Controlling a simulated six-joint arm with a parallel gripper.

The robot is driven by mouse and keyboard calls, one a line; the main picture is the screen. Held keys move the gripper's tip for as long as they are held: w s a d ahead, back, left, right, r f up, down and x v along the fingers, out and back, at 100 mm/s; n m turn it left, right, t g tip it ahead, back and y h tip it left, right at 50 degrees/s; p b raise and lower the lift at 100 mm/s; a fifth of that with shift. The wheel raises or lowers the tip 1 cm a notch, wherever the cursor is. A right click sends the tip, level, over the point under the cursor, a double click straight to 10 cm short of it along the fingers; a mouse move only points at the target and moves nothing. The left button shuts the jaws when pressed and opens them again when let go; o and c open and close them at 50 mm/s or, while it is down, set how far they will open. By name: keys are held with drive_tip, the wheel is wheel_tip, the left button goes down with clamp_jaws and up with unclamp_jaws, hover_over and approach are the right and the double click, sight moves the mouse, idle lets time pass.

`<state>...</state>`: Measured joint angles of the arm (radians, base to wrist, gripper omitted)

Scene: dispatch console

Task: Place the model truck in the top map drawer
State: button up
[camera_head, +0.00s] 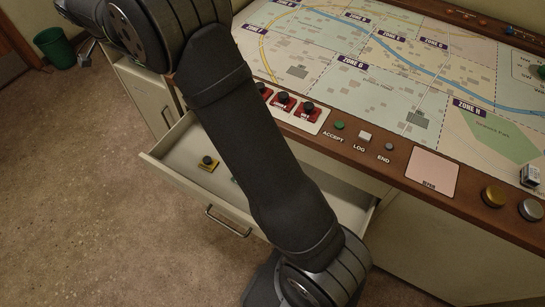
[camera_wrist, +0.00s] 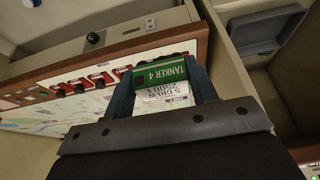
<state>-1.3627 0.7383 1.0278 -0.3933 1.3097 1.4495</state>
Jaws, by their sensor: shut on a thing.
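My gripper (camera_wrist: 162,92) is shut on a green and white block (camera_wrist: 163,74) marked TANKER 4, between its two dark fingers in the wrist view. Only its labelled face shows, so I cannot tell its full shape or whether it is the model truck. In the head view the gripper and block are hidden. The open top drawer (camera_head: 175,179) is under the console, with my arm crossing over it. A yellow piece with a black knob (camera_head: 208,164) lies in the drawer. A small blue-green thing beside my arm is mostly hidden.
The console's wooden edge (camera_head: 395,165) runs behind the drawer, carrying red tags with black knobs (camera_head: 283,98) and several buttons. A small white and dark object (camera_head: 530,176) stands at the far right. A green bin (camera_head: 55,47) is on the floor. The left floor is clear.

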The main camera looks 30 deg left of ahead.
drive_tip(key=s, duration=0.2)
hover_over(184, 156)
drive_tip(key=f, duration=3.9)
drive_tip(key=shift+s+a, duration=0.2)
drive_tip(key=shift+w+d+f, duration=0.15)
drive_tip(key=shift+w+d, duration=0.1)
drive_tip(key=w+d, duration=0.3)
drive_tip(key=d, duration=0.1)
drive_tip(key=w+d, duration=0.3)
drive_tip(key=d, duration=0.1)
drive_tip(key=w+d, duration=0.3)
drive_tip(key=d, duration=0.2)
drive_tip(key=shift+w, duration=0.2)
drive_tip(key=f, duration=0.2)
drive_tip(key=d+f, duration=0.1)
drive_tip(key=shift+w+f, duration=0.1)
drive_tip(key=shift+w, duration=0.2)
drive_tip(key=shift+f, duration=0.15)
